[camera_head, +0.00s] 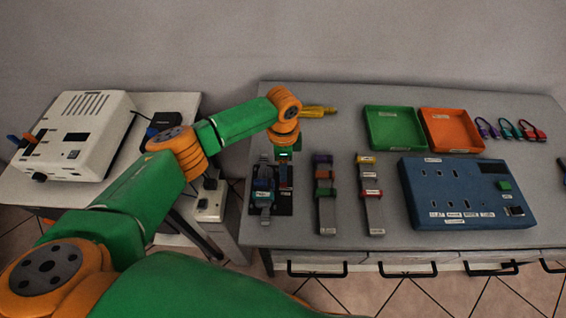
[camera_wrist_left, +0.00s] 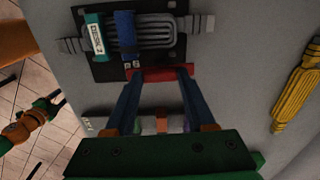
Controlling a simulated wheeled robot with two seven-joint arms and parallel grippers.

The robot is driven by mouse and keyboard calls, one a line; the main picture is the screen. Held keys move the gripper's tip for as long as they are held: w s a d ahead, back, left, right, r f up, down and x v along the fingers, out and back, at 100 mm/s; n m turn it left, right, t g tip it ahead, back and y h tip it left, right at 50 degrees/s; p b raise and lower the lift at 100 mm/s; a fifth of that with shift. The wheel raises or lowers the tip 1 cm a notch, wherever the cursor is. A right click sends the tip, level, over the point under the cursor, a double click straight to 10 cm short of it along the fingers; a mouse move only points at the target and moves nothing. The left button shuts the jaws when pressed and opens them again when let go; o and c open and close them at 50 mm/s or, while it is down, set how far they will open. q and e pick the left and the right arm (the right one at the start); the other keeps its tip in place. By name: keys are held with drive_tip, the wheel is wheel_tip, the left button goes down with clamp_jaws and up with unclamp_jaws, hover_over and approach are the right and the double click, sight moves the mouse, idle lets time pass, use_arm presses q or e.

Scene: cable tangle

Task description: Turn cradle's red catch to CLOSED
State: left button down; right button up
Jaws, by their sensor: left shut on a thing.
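The cradle is a black plate (camera_head: 286,207) near the left end of the grey table. It also shows in the left wrist view (camera_wrist_left: 101,72), holding a grey looped cable (camera_wrist_left: 165,32) under a blue strap (camera_wrist_left: 126,35), with a teal label (camera_wrist_left: 95,35) beside it. The red catch (camera_wrist_left: 158,75) is a bar along the plate's edge nearest my gripper. My left gripper (camera_wrist_left: 160,80) points down at the cradle, its two fingertips at either end of the red bar, shut on it. The catch's lettering is too small to read. My right gripper is not in view.
Two strapped grey strips (camera_head: 326,213) (camera_head: 373,211) lie right of the cradle. A blue socket panel (camera_head: 420,200), a green tray (camera_head: 368,125) and an orange tray (camera_head: 426,128) are further right. A white device (camera_head: 105,150) stands on the side table.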

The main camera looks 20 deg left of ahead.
use_arm(q)
drive_tip(key=n+p, duration=0.2)
drive_tip(key=shift+r+n+p, duration=0.25)
drive_tip(key=shift+n+p, duration=0.1)
drive_tip(key=shift+n, duration=0.05)
drive_tip(key=n+p, duration=0.2)
drive_tip(key=n, duration=0.2)
drive_tip(key=shift+f+n+p, duration=0.1)
drive_tip(key=shift+n+p, duration=0.2)
drive_tip(key=shift+p, duration=0.05)
drive_tip(key=n+p, duration=0.1)
drive_tip(key=n, duration=0.3)
drive_tip(key=shift+d+p, duration=0.1)
drive_tip(key=shift+p, duration=0.25)
drive_tip(key=n+p, duration=0.1)
drive_tip(key=n, duration=0.4)
drive_tip(key=shift+f+n, duration=0.1)
drive_tip(key=shift+n, duration=0.3)
drive_tip(key=shift+c, duration=1.2)
unclamp_jaws()
